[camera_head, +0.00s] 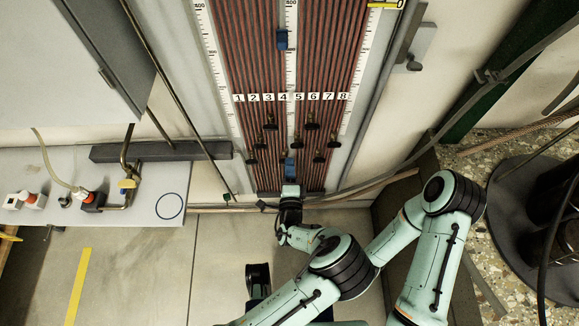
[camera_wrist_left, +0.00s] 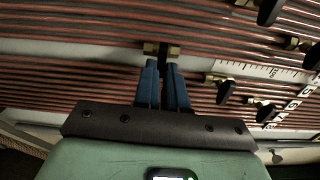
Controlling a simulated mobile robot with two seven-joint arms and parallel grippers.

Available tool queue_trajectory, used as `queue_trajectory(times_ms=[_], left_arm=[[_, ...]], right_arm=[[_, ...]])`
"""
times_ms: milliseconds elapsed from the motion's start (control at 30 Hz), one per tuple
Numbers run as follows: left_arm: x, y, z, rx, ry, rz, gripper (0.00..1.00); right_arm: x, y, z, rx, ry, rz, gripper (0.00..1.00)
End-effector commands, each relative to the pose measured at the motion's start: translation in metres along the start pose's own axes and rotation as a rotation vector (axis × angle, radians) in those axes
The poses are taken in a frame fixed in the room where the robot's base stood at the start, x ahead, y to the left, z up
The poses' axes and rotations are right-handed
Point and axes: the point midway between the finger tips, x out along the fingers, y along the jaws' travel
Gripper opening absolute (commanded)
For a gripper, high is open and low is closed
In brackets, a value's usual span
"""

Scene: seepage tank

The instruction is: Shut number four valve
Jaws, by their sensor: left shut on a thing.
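The striped tube panel (camera_head: 255,50) carries number labels 1 to 8 and several small valves with black handles. My left gripper (camera_head: 289,166) reaches the bottom of the panel below label 4. Its blue fingers are shut around the dark handle of a brass valve (camera_wrist_left: 150,48), which shows at the fingertips in the left wrist view. I take this for the number four valve; most of its handle is hidden between the fingers (camera_wrist_left: 163,72). The right arm (camera_head: 452,195) bends in from the right; its gripper cannot be made out clearly.
Neighbouring valves (camera_head: 297,140) stand close to the right and another group (camera_head: 262,141) to the left. A white bench (camera_head: 155,170) with fittings is at the left. A grey beam (camera_head: 160,151) juts toward the panel. A dark round-based stand (camera_head: 520,240) is at the right.

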Motion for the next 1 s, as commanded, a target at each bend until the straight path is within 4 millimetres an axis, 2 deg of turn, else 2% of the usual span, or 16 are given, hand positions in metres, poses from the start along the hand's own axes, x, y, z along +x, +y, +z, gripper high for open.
queue_trajectory(times_ms=[300, 767, 800, 867, 1000], left_arm=[[-0.001, 0.0031, 0.0009, 0.065, -0.001, 0.006, 0.0], [-0.0013, 0.0042, 0.0007, 0.067, 0.0, 0.009, 0.0], [-0.0014, 0.0042, 0.0007, 0.067, 0.0, 0.009, 0.19], [-0.0014, 0.0042, 0.0007, 0.067, 0.0, 0.009, 0.35], [-0.0008, 0.0029, 0.0004, 0.065, 0.001, 0.006, 0.35]], right_arm=[[0.0, 0.0, 0.0005, 0.0, -0.001, 0.0, 0.47], [0.0, 0.0001, 0.0003, 0.0, -0.001, 0.0, 0.47], [0.0, 0.0001, 0.0003, 0.0, -0.001, 0.0, 0.47], [0.0001, 0.0001, 0.0002, 0.0, -0.001, 0.0, 0.47], [0.0, 0.0, 0.0002, 0.0, -0.001, 0.0, 0.47]])
